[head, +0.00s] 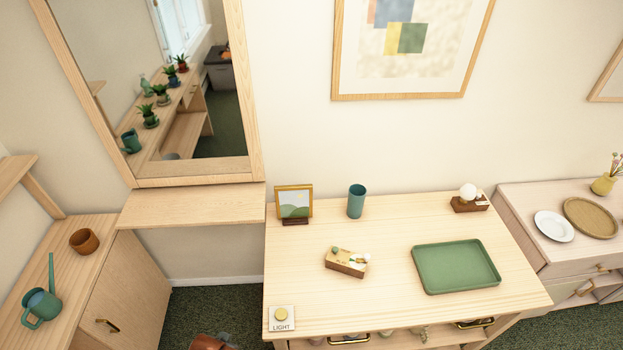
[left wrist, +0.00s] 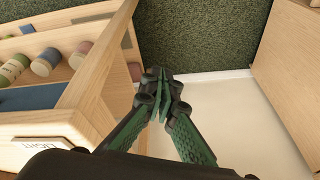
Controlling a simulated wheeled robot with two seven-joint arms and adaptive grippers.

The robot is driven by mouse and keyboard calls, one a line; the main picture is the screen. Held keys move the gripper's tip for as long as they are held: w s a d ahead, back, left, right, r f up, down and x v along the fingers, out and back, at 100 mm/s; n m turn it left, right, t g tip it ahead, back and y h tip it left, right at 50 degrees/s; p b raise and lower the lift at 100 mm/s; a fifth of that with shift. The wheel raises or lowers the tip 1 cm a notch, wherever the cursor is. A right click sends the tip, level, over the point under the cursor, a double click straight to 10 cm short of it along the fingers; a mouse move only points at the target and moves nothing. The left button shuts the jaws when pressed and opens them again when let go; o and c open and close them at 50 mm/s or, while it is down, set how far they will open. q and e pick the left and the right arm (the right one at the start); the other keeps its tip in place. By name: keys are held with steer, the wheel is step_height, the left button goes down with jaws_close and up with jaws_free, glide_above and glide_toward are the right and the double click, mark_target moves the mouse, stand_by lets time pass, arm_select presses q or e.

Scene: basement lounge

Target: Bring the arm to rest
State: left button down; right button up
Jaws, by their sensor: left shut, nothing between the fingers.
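My left gripper (left wrist: 163,98) shows in the left wrist view, its dark green fingers closed together and empty. It hangs in the air beside the end of the wooden table, over the floor. The left gripper cannot be made out in the head view. My right gripper is in neither view.
The wooden table (head: 380,225) holds a LIGHT button box (head: 281,318), a green tray (head: 456,266), a small wooden box (head: 346,262), a teal cup (head: 356,201), a framed picture (head: 294,202) and a lamp (head: 468,198). A cabinet (head: 130,285) stands left, across a floor gap.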

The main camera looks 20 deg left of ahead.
arm_select(q)
steer(key=s+d+f+g+b, duration=0.1)
steer(key=s+f, duration=0.2)
steer(key=f, duration=1)
steer(key=s+f+b, duration=0.1)
steer(key=s+f, duration=0.1)
steer(key=f, duration=1)
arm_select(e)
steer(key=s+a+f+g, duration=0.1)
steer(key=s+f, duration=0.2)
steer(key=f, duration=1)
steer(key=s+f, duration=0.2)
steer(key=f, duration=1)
arm_select(q)
steer(key=s+f+m+g+b, duration=0.1)
steer(key=s+f, duration=1.6)
steer(key=s, duration=0.1)
steer(key=shift+h+b, duration=0.3)
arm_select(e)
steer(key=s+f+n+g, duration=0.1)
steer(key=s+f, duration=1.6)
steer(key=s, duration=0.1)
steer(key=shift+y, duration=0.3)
